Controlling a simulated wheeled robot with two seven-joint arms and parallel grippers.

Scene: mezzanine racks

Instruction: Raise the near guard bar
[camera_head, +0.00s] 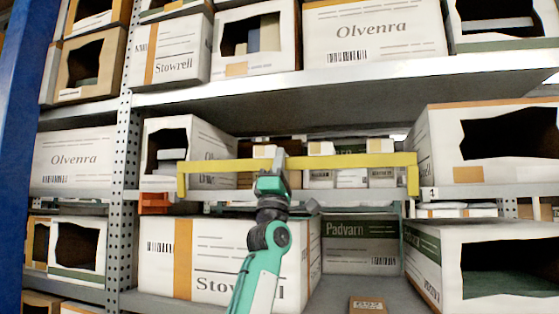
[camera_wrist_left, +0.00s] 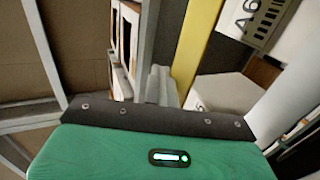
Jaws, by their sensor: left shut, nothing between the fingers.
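The yellow guard bar (camera_head: 350,161) runs level across the middle rack bay in the head view, with short ends turned down at left and right. In the left wrist view the bar (camera_wrist_left: 197,45) shows as a yellow strip just right of the fingers. My left gripper (camera_head: 273,164) is at the bar, left of its middle, and overlaps it in the head view. Its fingers (camera_wrist_left: 160,84) are shut with nothing between them. I cannot tell whether they touch the bar. My right gripper is not in view.
A grey shelf beam (camera_head: 350,77) crosses above the bar. Below it stand a Stowrell box (camera_head: 220,250) and a Padvarn box (camera_head: 360,250). An open white box (camera_head: 500,140) is close to the bar's right end. A perforated upright (camera_head: 122,180) is at the left.

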